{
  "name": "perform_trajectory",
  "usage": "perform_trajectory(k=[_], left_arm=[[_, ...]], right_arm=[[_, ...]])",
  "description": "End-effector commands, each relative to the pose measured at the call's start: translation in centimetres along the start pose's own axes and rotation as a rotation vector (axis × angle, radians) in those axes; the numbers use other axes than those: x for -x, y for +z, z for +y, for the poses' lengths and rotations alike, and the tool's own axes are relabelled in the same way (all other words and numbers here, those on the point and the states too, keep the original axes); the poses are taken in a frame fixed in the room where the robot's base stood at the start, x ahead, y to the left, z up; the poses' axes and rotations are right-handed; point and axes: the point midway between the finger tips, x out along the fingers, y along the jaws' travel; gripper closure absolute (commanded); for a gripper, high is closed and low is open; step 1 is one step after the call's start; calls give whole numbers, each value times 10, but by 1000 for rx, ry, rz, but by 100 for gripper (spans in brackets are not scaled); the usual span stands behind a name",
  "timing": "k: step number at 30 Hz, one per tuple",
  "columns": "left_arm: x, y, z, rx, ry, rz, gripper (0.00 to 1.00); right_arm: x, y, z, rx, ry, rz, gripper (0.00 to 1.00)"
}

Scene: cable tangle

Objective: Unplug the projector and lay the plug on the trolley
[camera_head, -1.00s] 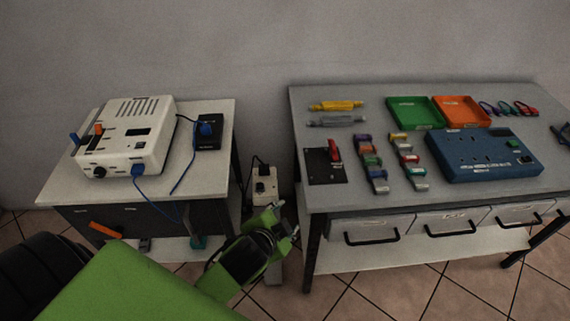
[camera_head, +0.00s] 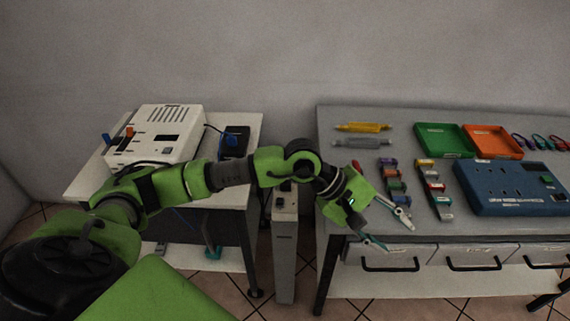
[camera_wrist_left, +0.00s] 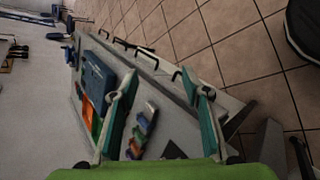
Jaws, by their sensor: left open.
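A white boxy device with slots on top and coloured levers (camera_head: 158,130), possibly the projector, stands on the left table. The grey post (camera_head: 284,245) stands between the two tables. Its top is partly behind my left arm, and I cannot make out a plug there. I cannot tell which piece of furniture is the trolley. My left gripper (camera_head: 397,237) is open and empty at the front edge of the right bench, to the right of the post. Its teal-lined fingers are spread in the left wrist view (camera_wrist_left: 168,83). My right gripper is out of view.
The right bench (camera_head: 340,130) holds a green tray (camera_head: 443,140), an orange tray (camera_head: 493,141), a blue socket box (camera_head: 512,188) and several small coloured blocks. Drawers with black handles (camera_head: 390,263) line its front. A black box (camera_head: 234,142) lies beside the white device.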

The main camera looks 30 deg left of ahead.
Motion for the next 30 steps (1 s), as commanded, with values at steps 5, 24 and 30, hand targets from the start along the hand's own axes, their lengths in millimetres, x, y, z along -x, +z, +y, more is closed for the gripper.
perform_trajectory(k=[5,24,30], left_arm=[[62,-115,-42,-294,-326,344,57],[192,-238,-83,-463,-774,700,57],[172,-264,-102,-462,-774,697,57]], right_arm=[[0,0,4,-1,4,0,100],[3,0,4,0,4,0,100],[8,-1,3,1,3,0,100]])
